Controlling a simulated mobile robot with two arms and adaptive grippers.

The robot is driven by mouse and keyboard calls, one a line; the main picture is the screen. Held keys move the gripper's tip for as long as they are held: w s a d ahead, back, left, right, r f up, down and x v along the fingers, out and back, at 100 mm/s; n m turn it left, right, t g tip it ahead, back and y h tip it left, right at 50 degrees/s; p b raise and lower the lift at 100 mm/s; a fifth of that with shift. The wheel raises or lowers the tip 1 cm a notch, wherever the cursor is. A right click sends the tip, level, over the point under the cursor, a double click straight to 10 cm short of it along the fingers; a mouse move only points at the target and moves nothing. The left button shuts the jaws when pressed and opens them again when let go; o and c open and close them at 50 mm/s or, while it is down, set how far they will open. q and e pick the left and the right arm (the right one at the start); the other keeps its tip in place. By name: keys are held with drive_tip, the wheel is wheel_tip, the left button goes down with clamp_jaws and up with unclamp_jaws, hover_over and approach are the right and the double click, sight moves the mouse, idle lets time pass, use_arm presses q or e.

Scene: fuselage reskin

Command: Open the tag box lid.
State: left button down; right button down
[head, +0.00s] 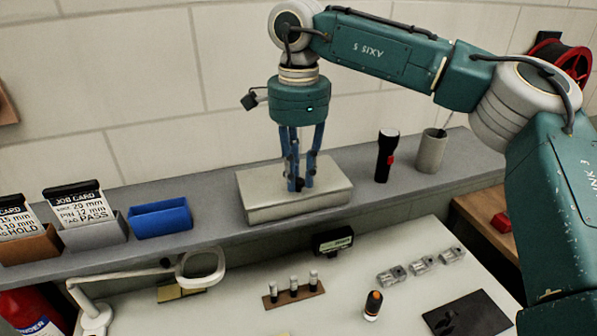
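The tag box, which I take to be the closed beige-grey box (255,204), sits on the grey shelf at the middle of the head view. Its flat lid (333,184) is down, with a seam showing along the front. My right gripper (302,187) points straight down over the middle of the lid, its blue fingers reaching to the lid's top. A small dark shape, perhaps a knob, shows at the fingertips. The fingers are close together, and I cannot tell whether they grip it. My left gripper is not in view.
A black flashlight (386,156) and a grey cup (431,151) stand right of the box. A blue bin (161,218) and job card holders (92,235) stand left. Below, the white bench (235,315) holds a magnifier lamp (202,268), a rack of pins (293,292) and small parts.

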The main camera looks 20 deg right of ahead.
drive_tip(key=shift+w+r, duration=0.1)
drive_tip(key=shift+r, duration=0.05)
drive_tip(key=shift+w+r+p, duration=0.25)
drive_tip(key=shift+r+p, duration=0.35)
drive_tip(key=shift+r, duration=0.05)
drive_tip(key=shift+w+r+p, duration=0.2)
drive_tip(key=shift+r+p, duration=0.35)
drive_tip(key=shift+r, duration=0.1)
drive_tip(key=shift+w+r+p, duration=0.6)
drive_tip(key=shift+r+p, duration=0.3)
drive_tip(key=shift+p, duration=0.05)
drive_tip(key=shift+w+r+p, duration=0.25)
drive_tip(key=shift+w+p, duration=0.05)
drive_tip(key=shift+w, duration=0.1)
drive_tip(key=shift+w+r, duration=0.25)
drive_tip(key=shift+w, duration=0.25)
